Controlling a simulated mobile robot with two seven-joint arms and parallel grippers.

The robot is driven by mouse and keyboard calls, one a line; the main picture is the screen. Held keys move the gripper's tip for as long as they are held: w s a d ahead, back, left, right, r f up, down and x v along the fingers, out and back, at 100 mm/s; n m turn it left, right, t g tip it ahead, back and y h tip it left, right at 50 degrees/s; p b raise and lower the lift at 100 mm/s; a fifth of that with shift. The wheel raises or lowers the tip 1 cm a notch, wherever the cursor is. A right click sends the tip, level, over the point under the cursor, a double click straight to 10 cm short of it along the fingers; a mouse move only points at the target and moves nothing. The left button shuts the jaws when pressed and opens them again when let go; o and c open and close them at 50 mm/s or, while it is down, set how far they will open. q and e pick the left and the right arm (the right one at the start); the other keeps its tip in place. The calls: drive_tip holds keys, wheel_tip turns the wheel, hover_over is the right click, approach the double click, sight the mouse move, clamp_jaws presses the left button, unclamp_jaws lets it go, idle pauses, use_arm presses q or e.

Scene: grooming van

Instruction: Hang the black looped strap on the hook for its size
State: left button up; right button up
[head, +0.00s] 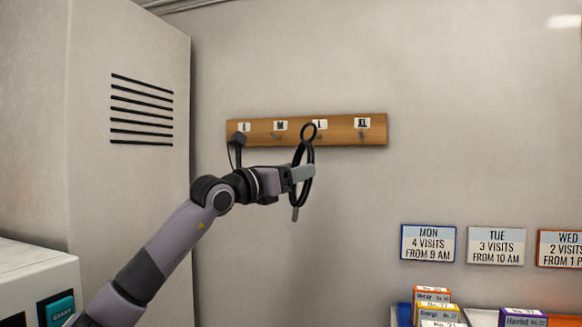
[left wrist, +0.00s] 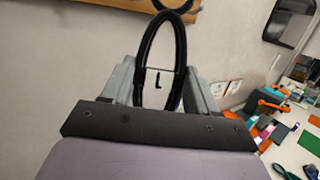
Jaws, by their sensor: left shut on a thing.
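My left gripper (head: 302,173) is shut on the black looped strap (head: 311,155), just in front of the wall below the hook board (head: 350,131). The strap hangs upright as a long loop, with a small round ring at its top and a short tail below. In the head view the ring overlaps the board by the L label (head: 319,125). I cannot tell whether it touches a hook. In the left wrist view the strap (left wrist: 148,45) rises between the fingers; a dark L-shaped mark shows inside its loop. The M label (head: 280,126) and XL label (head: 362,122) show. My right gripper is out of view.
A tall pale cabinet (head: 140,60) with slots stands at the left. Day signs (head: 428,243) hang at the lower right, above small boxes (head: 438,312). The wall around the board is bare. The left wrist view shows a cluttered counter at the right.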

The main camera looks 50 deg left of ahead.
use_arm(q)
drive_tip(key=shift+w+a+p, duration=0.35)
drive_tip(key=shift+w+p, duration=0.2)
drive_tip(key=shift+w, duration=0.05)
drive_tip(key=shift+w+a+p, duration=0.3)
drive_tip(key=shift+w+p, duration=0.25)
drive_tip(key=shift+w+a+f+p, duration=0.25)
drive_tip(key=shift+w+a+p, duration=0.15)
drive_tip(key=shift+w+p, duration=0.3)
drive_tip(key=shift+w+a+f+p, duration=0.3)
drive_tip(key=shift+w+a+p, duration=0.15)
drive_tip(key=shift+w, duration=0.4)
drive_tip(key=shift+w+a+f+p, duration=0.25)
drive_tip(key=shift+w+a+p, duration=0.15)
drive_tip(key=shift+w+p, duration=0.3)
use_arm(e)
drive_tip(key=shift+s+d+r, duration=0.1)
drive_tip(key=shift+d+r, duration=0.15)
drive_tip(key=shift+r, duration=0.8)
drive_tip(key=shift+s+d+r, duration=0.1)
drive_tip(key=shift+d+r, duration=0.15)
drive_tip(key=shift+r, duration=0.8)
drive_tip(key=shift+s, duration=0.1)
use_arm(q)
drive_tip(key=o, duration=1.2)
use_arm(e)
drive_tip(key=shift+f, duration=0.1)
use_arm(q)
drive_tip(key=shift+f, duration=0.15)
